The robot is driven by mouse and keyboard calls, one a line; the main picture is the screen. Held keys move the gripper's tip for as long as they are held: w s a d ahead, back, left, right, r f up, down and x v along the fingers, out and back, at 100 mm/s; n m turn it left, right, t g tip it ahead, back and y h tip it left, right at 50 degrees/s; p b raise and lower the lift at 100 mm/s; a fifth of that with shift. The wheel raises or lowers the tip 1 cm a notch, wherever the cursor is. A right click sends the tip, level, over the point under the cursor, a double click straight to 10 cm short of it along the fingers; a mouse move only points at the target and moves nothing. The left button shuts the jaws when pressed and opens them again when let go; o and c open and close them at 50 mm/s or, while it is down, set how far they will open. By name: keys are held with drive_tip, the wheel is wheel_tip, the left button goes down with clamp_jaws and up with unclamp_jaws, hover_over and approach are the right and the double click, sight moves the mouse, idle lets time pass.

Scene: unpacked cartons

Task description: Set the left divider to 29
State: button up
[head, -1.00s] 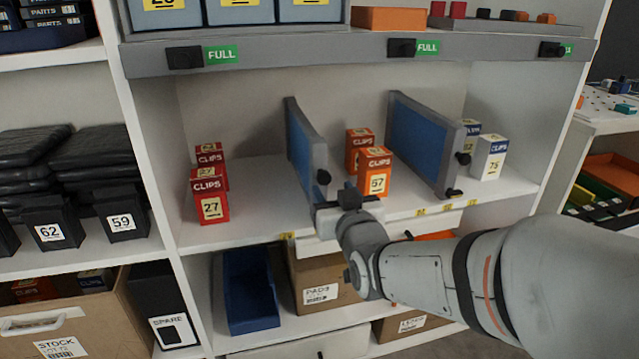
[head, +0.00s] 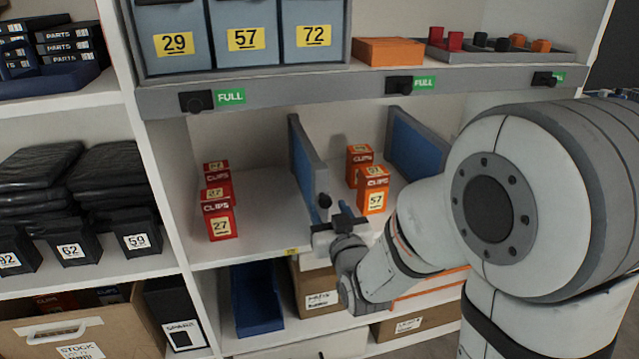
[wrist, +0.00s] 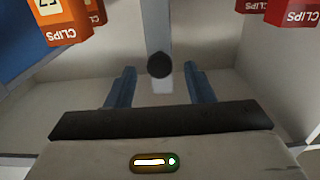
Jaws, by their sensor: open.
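The left divider (head: 304,165) is an upright blue panel with a grey frame on the middle shelf, between the red CLIPS boxes and the orange ones. A dark round knob (wrist: 159,65) sits on its front edge. My gripper (head: 336,220) is in front of that edge, low by the shelf front. In the wrist view, which is upside down, the open blue fingers (wrist: 159,72) stand on either side of the knob in the picture, and I see no contact. A small yellow label (head: 292,251) on the shelf edge is too small to read.
Red boxes marked 27 (head: 220,220) stand left of the divider, orange boxes marked 57 (head: 373,195) right. The right divider (head: 417,145) is partly behind my arm. Above is a grey ledge (head: 300,95) with FULL tags and bins 29, 57 and 72.

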sight(326, 205)
drive_tip(key=shift+w+r+p, duration=0.1)
drive_tip(key=shift+r+p, duration=0.15)
drive_tip(key=shift+p, duration=0.25)
drive_tip(key=x, duration=0.3)
drive_tip(key=shift+w+a+f, duration=0.1)
drive_tip(key=shift+w+f, duration=0.15)
drive_tip(key=shift+f, duration=0.05)
drive_tip(key=shift+x, duration=0.8)
clamp_jaws()
